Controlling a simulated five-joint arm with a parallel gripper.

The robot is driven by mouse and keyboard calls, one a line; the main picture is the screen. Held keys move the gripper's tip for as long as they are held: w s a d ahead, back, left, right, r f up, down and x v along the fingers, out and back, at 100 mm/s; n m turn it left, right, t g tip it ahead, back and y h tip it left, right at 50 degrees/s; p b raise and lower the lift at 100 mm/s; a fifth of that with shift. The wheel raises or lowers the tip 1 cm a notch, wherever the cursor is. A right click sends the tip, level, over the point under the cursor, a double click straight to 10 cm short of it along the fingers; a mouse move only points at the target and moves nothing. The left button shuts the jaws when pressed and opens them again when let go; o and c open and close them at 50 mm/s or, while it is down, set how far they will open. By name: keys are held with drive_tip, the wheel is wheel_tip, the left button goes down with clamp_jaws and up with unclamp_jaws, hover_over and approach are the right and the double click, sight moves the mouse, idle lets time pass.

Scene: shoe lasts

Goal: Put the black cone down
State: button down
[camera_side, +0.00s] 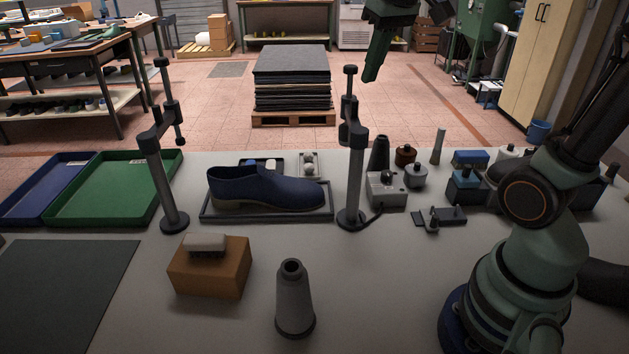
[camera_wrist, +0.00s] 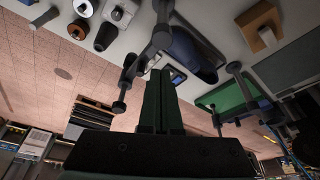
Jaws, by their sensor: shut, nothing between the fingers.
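A black cone (camera_side: 379,153) stands upright on the far part of the bench in the side view, behind a small grey box. A dark shape in the wrist view (camera_wrist: 105,37) looks like the same cone. A larger dark grey cone (camera_side: 295,298) with a hole in its top stands upright near the front of the bench. My gripper (camera_side: 372,74) is shut and empty, high above and beyond the far bench edge, well apart from both cones. Its closed fingers also show in the wrist view (camera_wrist: 160,95).
Two upright clamp posts (camera_side: 160,185) (camera_side: 354,180) flank a blue shoe (camera_side: 265,187) on a dark tray. A tan block (camera_side: 210,275) bears a brush. A green tray (camera_side: 120,190) lies left; several bottles and boxes crowd the right. Bare bench surrounds the front cone.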

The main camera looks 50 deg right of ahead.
drive_tip(key=w+d+m+g, duration=0.2)
drive_tip(key=w+d+m, duration=0.15)
drive_tip(key=d, duration=0.65)
drive_tip(key=g, duration=0.2)
hover_over(387, 161)
drive_tip(key=a, duration=0.2)
wheel_tip(387, 161, down, 20)
drive_tip(key=shift+m+y, duration=0.4)
drive_tip(key=shift+m, duration=0.05)
drive_tip(key=f, duration=1)
drive_tip(key=shift+s+d+f, duration=0.1)
drive_tip(key=shift+s+d, duration=0.05)
drive_tip(key=shift+s, duration=0.25)
drive_tip(key=shift+w+d, duration=0.7)
drive_tip(key=shift+w, duration=0.3)
drive_tip(key=shift+w+d, duration=0.7)
drive_tip(key=shift+w, duration=0.35)
drive_tip(key=shift+w+d, duration=0.7)
drive_tip(key=shift+w, duration=0.3)
